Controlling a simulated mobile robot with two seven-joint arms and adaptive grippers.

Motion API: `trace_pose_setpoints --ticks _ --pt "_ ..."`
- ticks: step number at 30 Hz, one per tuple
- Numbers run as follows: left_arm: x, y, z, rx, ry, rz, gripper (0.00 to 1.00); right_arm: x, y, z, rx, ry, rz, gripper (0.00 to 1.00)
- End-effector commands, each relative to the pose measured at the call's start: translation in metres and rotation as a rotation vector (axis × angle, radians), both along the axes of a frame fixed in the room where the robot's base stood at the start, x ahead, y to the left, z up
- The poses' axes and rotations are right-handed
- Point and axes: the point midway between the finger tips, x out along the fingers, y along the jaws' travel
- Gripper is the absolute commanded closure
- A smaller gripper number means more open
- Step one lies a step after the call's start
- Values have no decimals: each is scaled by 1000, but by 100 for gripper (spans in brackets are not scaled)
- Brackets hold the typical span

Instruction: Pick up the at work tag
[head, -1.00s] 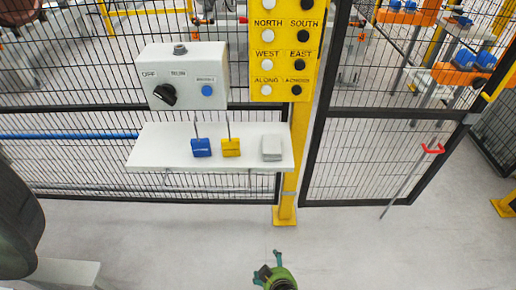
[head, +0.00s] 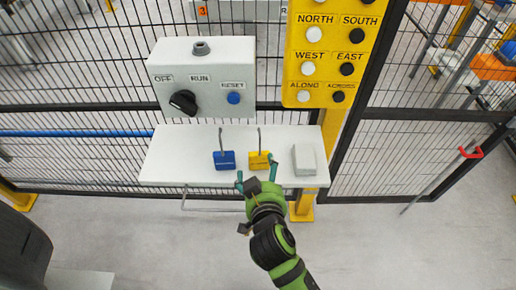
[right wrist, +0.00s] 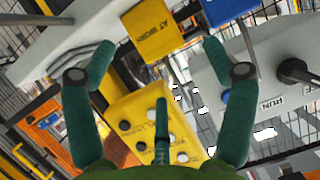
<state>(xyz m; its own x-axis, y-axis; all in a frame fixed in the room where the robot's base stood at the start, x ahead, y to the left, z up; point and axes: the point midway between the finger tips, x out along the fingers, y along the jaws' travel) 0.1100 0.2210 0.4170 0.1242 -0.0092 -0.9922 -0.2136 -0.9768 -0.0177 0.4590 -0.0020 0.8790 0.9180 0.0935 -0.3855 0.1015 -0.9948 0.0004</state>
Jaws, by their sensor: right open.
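The at work tag is the yellow padlock-like block with a thin upright shackle (head: 259,161) on the white shelf, between a blue tag (head: 225,160) and a pale grey block (head: 305,160). In the right wrist view the tag (right wrist: 154,27), lettered AT WORK, lies between and beyond my fingertips. My right gripper (head: 257,174) is open and empty at the shelf's front edge, just in front of the tag; its spread green fingers (right wrist: 158,48) show in the wrist view. I cannot tell whether a finger touches the tag. My left gripper is out of view.
The white shelf (head: 170,170) is fixed before a black mesh fence. Above it is a grey control box (head: 215,70) with a knob and blue button. A yellow button panel (head: 330,45) hangs right of it. A gate with a red handle (head: 470,152) stands further right.

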Motion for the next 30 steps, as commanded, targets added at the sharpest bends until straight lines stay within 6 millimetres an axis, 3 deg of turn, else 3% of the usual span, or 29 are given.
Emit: trace_pose_setpoints --ticks 6,10,15,23,28,30 --pt "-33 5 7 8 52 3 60 25 0 -6 -4 0 0 16" --pt "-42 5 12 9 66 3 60 43 0 -13 -3 0 0 16" --pt "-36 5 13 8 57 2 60 56 2 -21 -1 2 0 16" --pt "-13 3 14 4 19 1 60 57 3 -23 0 2 1 16" --pt "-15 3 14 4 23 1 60 57 3 -23 0 2 1 84" --pt "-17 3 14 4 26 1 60 57 2 -23 -1 4 0 88"
